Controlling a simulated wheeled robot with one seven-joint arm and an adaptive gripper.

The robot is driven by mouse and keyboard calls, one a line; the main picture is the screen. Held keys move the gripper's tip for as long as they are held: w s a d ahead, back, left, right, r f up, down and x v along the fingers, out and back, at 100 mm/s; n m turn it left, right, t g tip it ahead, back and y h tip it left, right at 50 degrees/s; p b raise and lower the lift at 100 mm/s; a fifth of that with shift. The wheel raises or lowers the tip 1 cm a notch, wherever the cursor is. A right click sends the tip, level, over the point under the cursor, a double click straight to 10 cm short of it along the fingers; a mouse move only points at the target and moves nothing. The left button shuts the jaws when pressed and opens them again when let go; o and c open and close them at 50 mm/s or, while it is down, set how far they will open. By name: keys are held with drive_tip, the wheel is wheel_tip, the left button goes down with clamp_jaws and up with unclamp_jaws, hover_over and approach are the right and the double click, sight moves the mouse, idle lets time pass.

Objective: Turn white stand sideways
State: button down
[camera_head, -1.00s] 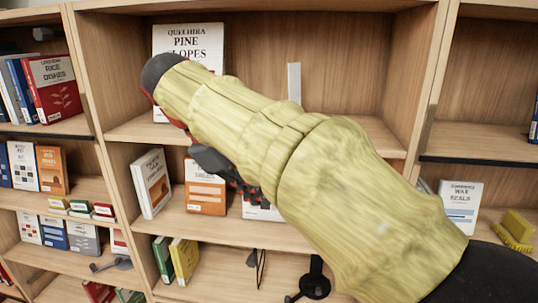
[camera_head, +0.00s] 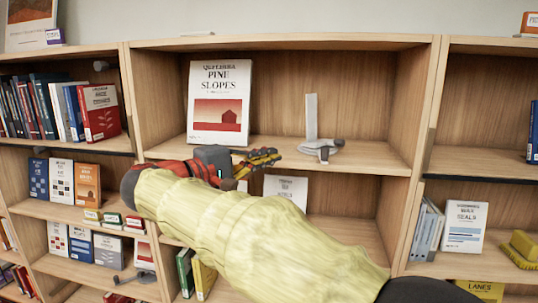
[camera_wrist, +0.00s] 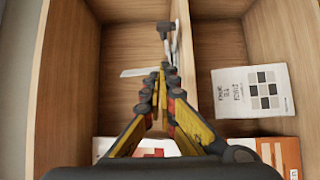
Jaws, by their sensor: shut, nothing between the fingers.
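The white stand (camera_head: 311,118) is on the upper middle shelf, right of the Pine Slopes book. It has a tall, narrow white upright and a grey base with a rounded knob on its right. My gripper (camera_head: 276,156) is shut and empty, just left of the base at about shelf height, pointing right. In the wrist view, the stand's white upright (camera_wrist: 138,72) lies just left of my fingertips (camera_wrist: 163,70), and a grey part is ahead of them. I cannot tell whether the fingertips touch the stand.
The Pine Slopes book (camera_head: 219,102) stands upright behind my gripper. The shelf board (camera_head: 370,158) right of the stand is clear up to the side panel. Below it, a white book (camera_head: 286,188) is partly hidden by my arm. Dividers and shelf edges bound the compartment.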

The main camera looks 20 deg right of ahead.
drive_tip(key=d+p, duration=0.2)
drive_tip(key=d, duration=0.8)
drive_tip(key=shift+w+d, duration=0.25)
drive_tip(key=shift+w, duration=0.2)
drive_tip(key=shift+f, duration=0.15)
drive_tip(key=shift+s+d, duration=0.1)
drive_tip(key=shift+s, duration=0.05)
